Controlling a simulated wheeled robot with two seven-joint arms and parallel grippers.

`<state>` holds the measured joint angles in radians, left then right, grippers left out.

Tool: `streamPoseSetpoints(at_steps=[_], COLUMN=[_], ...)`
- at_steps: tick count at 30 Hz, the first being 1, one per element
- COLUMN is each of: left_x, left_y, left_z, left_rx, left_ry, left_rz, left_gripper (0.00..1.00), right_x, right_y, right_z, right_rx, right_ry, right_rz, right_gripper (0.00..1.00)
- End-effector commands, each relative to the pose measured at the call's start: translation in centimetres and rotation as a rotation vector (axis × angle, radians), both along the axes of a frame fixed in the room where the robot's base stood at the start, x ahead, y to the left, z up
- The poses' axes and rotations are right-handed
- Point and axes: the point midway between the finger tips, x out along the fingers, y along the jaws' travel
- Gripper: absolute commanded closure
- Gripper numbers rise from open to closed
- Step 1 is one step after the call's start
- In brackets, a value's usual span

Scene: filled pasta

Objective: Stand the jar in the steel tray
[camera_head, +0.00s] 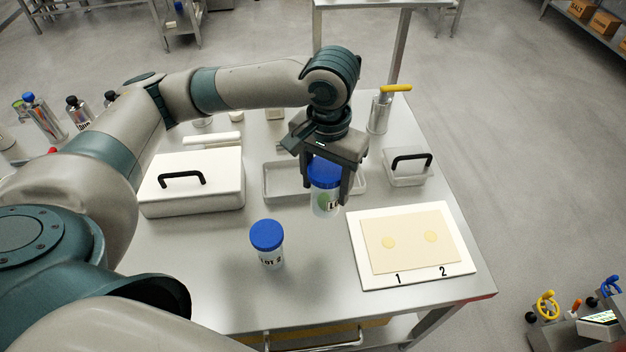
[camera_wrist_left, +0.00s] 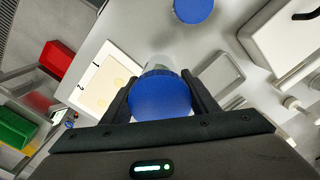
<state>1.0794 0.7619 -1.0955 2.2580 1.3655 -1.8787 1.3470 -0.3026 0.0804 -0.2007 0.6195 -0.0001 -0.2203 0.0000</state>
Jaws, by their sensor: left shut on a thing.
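My left gripper (camera_head: 325,178) is shut on a clear jar with a blue lid (camera_head: 324,174). It holds the jar upright in front of the steel tray (camera_head: 281,180), covering part of the tray. In the left wrist view the jar's blue lid (camera_wrist_left: 160,97) sits between the two fingers. The shallow steel tray also shows in the left wrist view (camera_wrist_left: 218,77), beside the gripper, with bare floor visible. A second blue-lidded jar (camera_head: 267,246), with a label that seems to read LOT 2, stands on the table at front. My right gripper is not in view.
A white lidded box (camera_head: 192,184) with a black handle stands left of the tray. A smaller handled container (camera_head: 407,166) stands right. A white board (camera_head: 413,246) with a dough sheet, marked 1 and 2, lies front right. A yellow-handled steel cylinder (camera_head: 380,112) stands behind.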

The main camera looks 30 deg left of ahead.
Motion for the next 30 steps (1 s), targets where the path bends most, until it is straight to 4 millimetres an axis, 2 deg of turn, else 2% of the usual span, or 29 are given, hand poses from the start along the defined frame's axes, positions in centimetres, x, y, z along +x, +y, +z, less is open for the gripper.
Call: streamPoseSetpoints(at_steps=[8,21,30], left_x=[2.0,6.2,8.3], left_y=[-0.2,0.0,0.7], left_z=[-0.1,-1.0,-2.1], left_rx=[-0.005,-0.004,0.001], left_ry=[-0.010,-0.017,-0.006], left_rz=[-0.155,-0.537,-0.775], left_gripper=[0.72,0.72,0.72], right_x=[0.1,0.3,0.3], right_y=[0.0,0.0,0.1], right_z=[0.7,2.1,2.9], right_rx=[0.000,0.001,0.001], right_ry=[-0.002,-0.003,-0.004], right_rz=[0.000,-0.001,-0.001], right_gripper=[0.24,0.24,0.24])
